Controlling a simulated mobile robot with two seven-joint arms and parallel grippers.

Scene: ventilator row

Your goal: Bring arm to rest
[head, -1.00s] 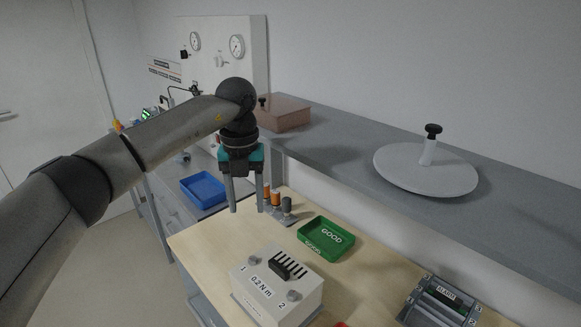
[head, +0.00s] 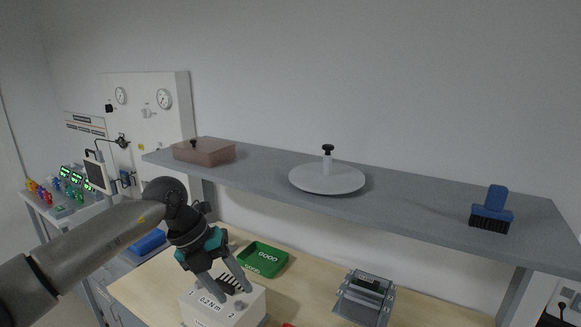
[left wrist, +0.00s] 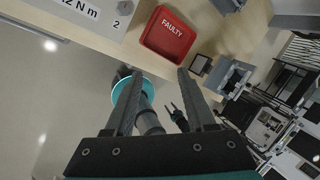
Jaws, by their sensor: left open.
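My left gripper (head: 233,286) is open and empty in the head view. Its fingers point down in front of the white box marked 0.2 N m (head: 252,301), and I cannot tell whether they touch it. In the left wrist view the two fingers of the left gripper (left wrist: 160,74) stand apart with nothing between them, over the table's edge and the floor. A small dark two-pronged part there may be my right gripper (left wrist: 177,112); it is too small to tell its state. The head view does not show my right arm.
A green GOOD tray (head: 263,259) lies behind the box. A red FAULTY tray (left wrist: 167,34) lies near the table's edge. A grey shelf (head: 420,212) above holds a brown box (head: 204,152), a round lid (head: 327,180) and a blue brush (head: 492,209). A blue tray (head: 148,242) stands left.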

